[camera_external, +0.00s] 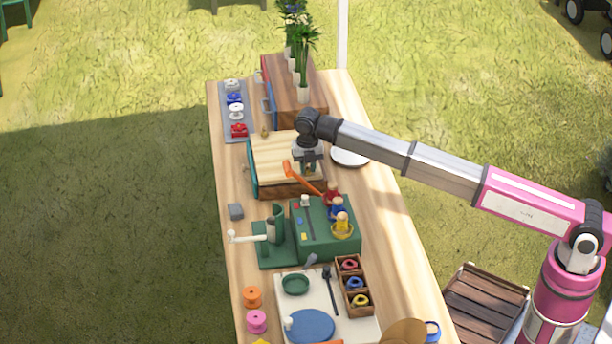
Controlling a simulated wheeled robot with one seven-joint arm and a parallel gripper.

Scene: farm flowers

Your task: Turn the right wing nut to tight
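A pale wooden press-like block (278,152) with darker sides stands on the table, in the middle of the outside view. A small brass-coloured piece (264,131), which looks like a wing nut, stands upright at its far left edge. My gripper (309,167) points down over the right part of the block, close to its top. The right wing nut cannot be made out; the gripper covers that spot. The fingers are too small and dark to tell whether they are open, shut or touching anything.
An orange lever (291,170) rises beside the block's near side, close to my gripper. A green box (320,240) with coloured figures stands nearer. A white plate (350,157) lies to the right. A wooden stand (300,107) with potted plants is behind.

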